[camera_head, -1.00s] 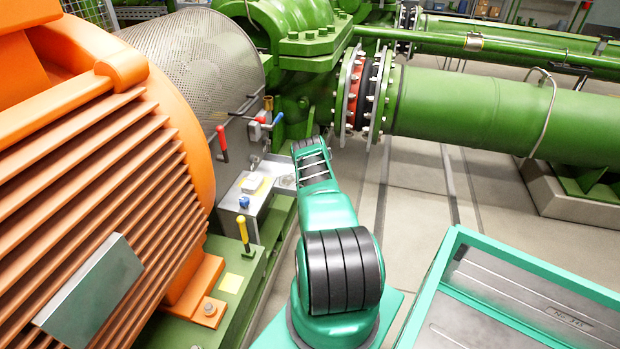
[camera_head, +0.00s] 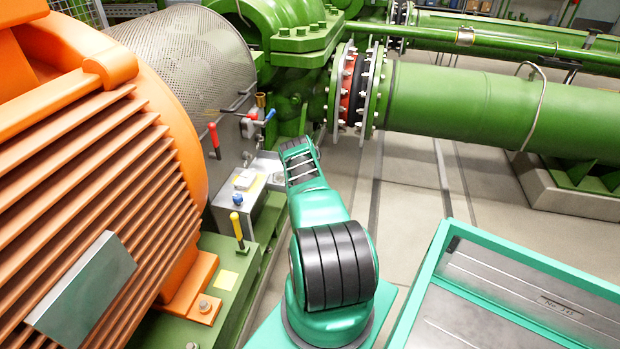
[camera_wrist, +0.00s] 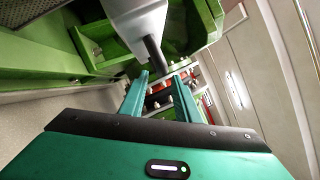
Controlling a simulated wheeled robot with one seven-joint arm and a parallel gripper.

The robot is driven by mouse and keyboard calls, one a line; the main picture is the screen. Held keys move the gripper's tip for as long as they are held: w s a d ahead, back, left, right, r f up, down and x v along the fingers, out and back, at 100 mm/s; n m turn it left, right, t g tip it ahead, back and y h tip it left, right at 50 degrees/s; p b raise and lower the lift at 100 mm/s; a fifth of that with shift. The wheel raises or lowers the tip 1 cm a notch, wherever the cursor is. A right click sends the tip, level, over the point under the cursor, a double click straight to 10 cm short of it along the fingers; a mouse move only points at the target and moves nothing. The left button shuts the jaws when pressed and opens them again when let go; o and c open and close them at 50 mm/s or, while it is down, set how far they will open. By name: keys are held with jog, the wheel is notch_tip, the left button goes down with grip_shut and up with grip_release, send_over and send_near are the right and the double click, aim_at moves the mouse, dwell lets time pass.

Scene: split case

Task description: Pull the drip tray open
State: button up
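The drip tray appears as a shallow grey metal tray (camera_head: 265,163) beside the steel box in the head view, partly hidden by my arm. In the wrist view, a pale grey body (camera_wrist: 137,25), which may be the tray, hangs at the top with a dark bar (camera_wrist: 152,52) sticking out of it. My gripper (camera_wrist: 159,77) has its two teal fingers apart. The bar's end lies between or just beyond the fingertips; I cannot tell whether it touches them. My gripper is hidden behind the arm in the head view.
The orange motor (camera_head: 100,170) stands at left. A steel box (camera_head: 238,203) with knobs and a yellow-handled lever (camera_head: 237,226) sit near my arm. A red flange (camera_head: 347,85) and green pipe (camera_head: 460,110) lie behind. A teal-rimmed bin (camera_head: 435,255) is at right.

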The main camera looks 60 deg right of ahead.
jog(key=v, duration=0.3)
jog(key=shift+s+a+f, duration=0.1)
jog(key=shift+a, duration=0.1)
jog(key=shift+x, duration=3.8)
jog(key=shift+s, duration=0.1)
